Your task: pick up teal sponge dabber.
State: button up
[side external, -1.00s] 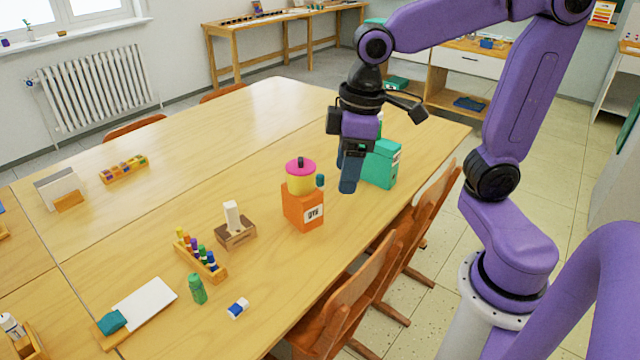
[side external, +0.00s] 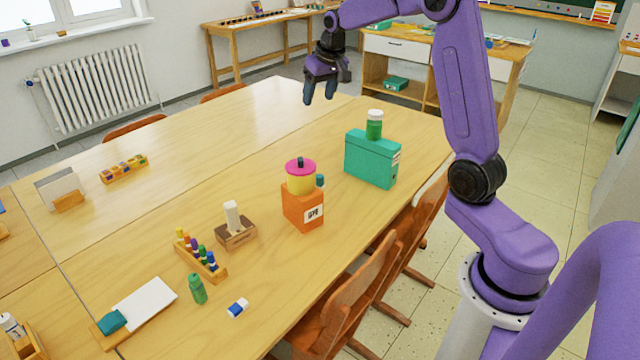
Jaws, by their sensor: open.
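My gripper (side external: 320,98) is open and empty. It hangs fingers down above the far end of the table, far from the dabber, and nothing touches the dabber.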

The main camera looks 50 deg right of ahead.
jog(key=d+f+m, duration=0.1)
jog(key=d+m, duration=0.1)
jog(key=d, duration=0.5)
send_near(321, 177)
jog(key=shift+h, duration=0.3)
jog(key=x, duration=0.5)
jog(key=shift+w+a, duration=0.15)
jog(key=shift+x, duration=2.65)
jog(key=shift+a, duration=0.1)
jog(key=c, duration=1.1)
